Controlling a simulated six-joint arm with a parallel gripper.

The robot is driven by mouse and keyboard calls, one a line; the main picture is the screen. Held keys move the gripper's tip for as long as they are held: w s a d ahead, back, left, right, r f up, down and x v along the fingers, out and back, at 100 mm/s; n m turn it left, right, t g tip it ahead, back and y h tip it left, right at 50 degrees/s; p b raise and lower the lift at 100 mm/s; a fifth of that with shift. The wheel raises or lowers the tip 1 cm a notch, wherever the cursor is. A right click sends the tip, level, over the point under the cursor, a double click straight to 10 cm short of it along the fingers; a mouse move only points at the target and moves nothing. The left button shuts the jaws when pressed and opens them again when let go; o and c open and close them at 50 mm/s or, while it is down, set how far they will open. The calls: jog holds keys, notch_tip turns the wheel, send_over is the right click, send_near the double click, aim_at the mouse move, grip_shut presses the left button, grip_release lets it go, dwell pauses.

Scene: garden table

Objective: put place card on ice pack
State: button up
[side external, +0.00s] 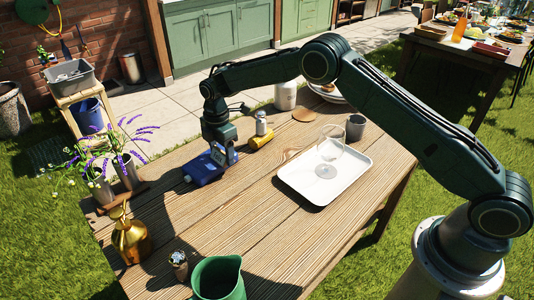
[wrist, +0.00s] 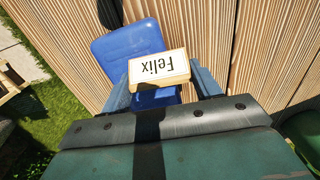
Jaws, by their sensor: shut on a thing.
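The ice pack (side external: 203,170) is a blue slab lying on the wooden table, toward its far left part. It also shows in the wrist view (wrist: 130,42). The place card (wrist: 160,68) is a small cream block reading "Felix", held between the fingers of my gripper (wrist: 161,82). In the wrist view the card overlaps the near part of the ice pack. In the side view my gripper (side external: 220,154) points down at the ice pack's right end. Whether the card touches the ice pack cannot be told.
A yellow cylinder (side external: 261,138) and a small shaker (side external: 261,123) stand right of my gripper. A white tray (side external: 298,186) holds a glass (side external: 328,150). Potted lavender (side external: 127,170), a brass can (side external: 130,238) and a green jug (side external: 218,278) line the left and front. The middle planks are clear.

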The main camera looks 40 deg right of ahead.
jog(key=shift+f, duration=0.1)
jog(key=o, duration=1)
notch_tip(320, 180, up, 12)
jog(key=shift+r, duration=0.15)
dwell(0.7)
